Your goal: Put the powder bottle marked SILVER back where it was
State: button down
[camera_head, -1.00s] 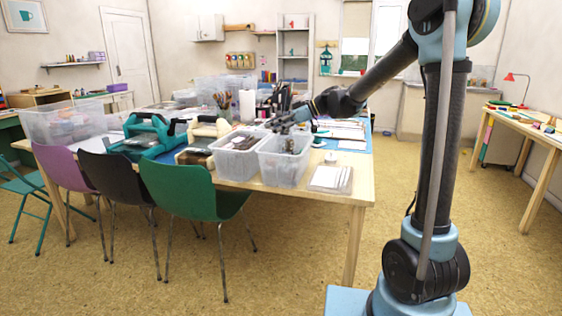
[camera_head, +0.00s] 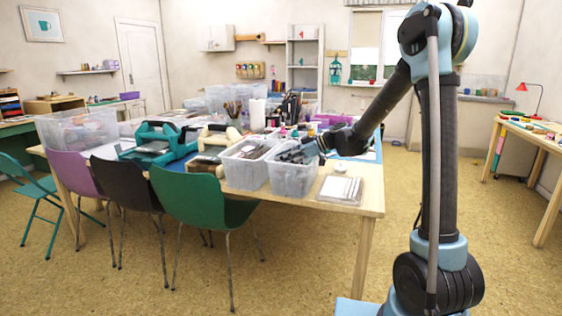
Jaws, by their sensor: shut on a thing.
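My gripper (camera_head: 291,155) reaches from the right, low at the mouth of the right-hand clear plastic bin (camera_head: 292,183), on the near right of the wooden table (camera_head: 370,201). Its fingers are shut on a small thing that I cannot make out. They and the bin wall hide most of it. I cannot read any SILVER label from here, so I cannot tell which bottle is which. Several small bottles or jars (camera_head: 290,133) stand on the table behind the bin, too small to identify.
A second clear bin (camera_head: 245,172) stands close on the left. A white round lid (camera_head: 341,168) and a flat clear pack (camera_head: 339,189) lie to the right. A brush pot (camera_head: 233,112) and a white roll (camera_head: 257,115) stand behind. Chairs, including a green one (camera_head: 205,205), line the near edge.

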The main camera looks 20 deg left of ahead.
jog(key=c, duration=1.2)
grip_release()
jog(key=shift+f, duration=0.1)
jog(key=shift+o, duration=0.2)
jog(key=shift+f, duration=0.1)
jog(key=v, duration=1.8)
jog(key=s+d+f+m+t+h, duration=0.1)
jog(key=s+d+f+m+h, duration=0.3)
jog(key=s+d, duration=0.5)
jog(key=s+d+f+m+t+h, duration=0.1)
jog(key=s+d+f+m+h, duration=0.3)
jog(key=s+d+f+m, duration=0.4)
jog(key=s+d+f+m+t+h, duration=0.1)
jog(key=s+d+f+m+h, duration=0.3)
jog(key=s+d, duration=0.8)
notch_tip(320, 180, down, 3)
jog(key=s+m, duration=0.2)
jog(key=m, duration=0.1)
jog(key=shift+s+t+h, duration=0.3)
jog(key=shift+t+h, duration=0.1)
jog(key=shift+r, duration=0.15)
